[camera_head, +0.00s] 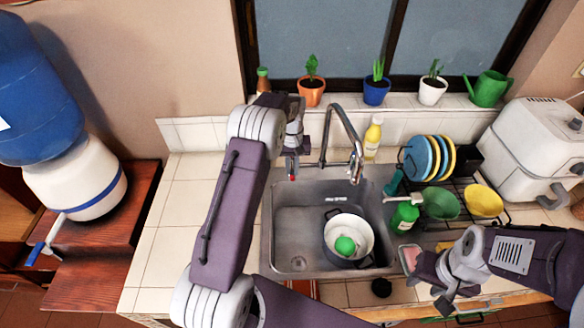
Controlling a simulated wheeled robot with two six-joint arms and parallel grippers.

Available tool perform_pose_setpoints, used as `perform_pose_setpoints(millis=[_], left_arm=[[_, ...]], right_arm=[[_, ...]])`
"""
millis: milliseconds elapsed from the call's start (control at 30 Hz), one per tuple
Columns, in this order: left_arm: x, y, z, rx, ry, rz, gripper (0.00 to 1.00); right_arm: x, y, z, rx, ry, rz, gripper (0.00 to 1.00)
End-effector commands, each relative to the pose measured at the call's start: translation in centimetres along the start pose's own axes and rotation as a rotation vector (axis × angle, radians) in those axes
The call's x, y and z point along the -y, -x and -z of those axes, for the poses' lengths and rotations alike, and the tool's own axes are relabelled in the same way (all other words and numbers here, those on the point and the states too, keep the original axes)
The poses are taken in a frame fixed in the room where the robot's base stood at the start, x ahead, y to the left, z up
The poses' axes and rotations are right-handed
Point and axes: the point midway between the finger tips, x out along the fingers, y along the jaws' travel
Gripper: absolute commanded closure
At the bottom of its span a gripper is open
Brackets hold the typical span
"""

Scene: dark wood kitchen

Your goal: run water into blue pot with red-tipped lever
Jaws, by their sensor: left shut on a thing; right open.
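The blue pot (331,250) stands in the sink basin, dark outside and pale inside, with a round green thing (345,245) in it. The metal faucet (343,121) arches over the sink, its spout end above and behind the pot. I see no clear water stream. A small red tip (292,178) shows just below my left gripper (293,152), which is shut on the lever at the faucet's left. The gripper and arm hide most of the lever. My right gripper (456,311) is open and empty at the counter's front right.
A green soap bottle (404,217) and a pink sponge (410,257) are right of the sink. A dish rack holds plates (419,158) and bowls (483,201). Potted plants line the sill. The left counter (189,200) is clear.

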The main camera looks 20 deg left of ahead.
Motion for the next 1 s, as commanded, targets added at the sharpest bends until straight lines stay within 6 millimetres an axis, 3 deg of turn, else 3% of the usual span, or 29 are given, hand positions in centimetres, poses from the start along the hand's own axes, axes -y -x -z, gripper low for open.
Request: perform_pose_setpoints(millis=[733, 1000], left_arm=[[0.1, 0.2, 0.1, -0.001, -0.008, -0.001, 1.00], [1.9, 0.4, 0.4, -0.002, -0.249, 0.000, 1.00]], right_arm=[[0.0, 0.2, 0.0, 0.000, 0.000, 0.000, 0.59], [0.0, 1.4, 0.1, 0.000, 0.000, 0.000, 0.59]])
